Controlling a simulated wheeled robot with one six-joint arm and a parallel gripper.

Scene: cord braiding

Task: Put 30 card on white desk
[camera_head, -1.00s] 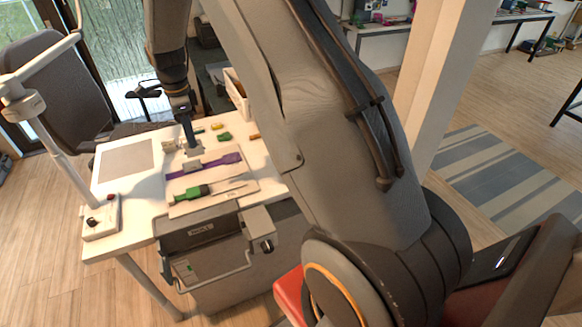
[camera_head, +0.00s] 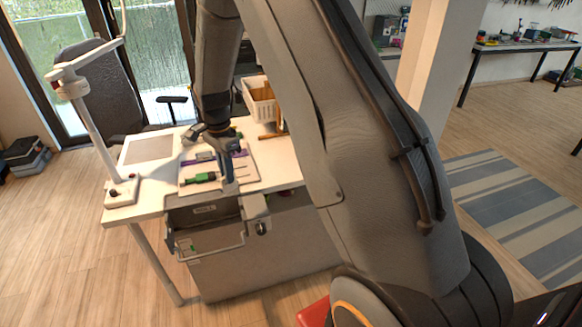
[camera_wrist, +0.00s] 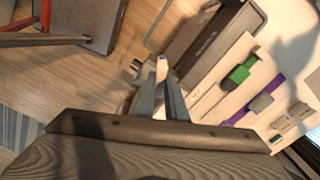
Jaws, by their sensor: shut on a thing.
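My gripper (camera_head: 229,172) is above the front part of the white desk (camera_head: 157,193), near the grey bin. In the wrist view my gripper (camera_wrist: 161,88) is shut on a small pale thing (camera_wrist: 161,66), seen nearly edge-on between the fingertips. It may be the card; no number is readable. The desk carries a pale board with a green-handled piece (camera_head: 202,177) and a purple piece, partly behind my gripper. The green piece (camera_wrist: 241,72) and purple piece (camera_wrist: 268,97) also show in the wrist view.
A white lamp-like stand (camera_head: 122,190) is at the desk's left, beside a grey mat (camera_head: 150,149). A white crate (camera_head: 259,100) stands at the back. Bare desk surface lies front left.

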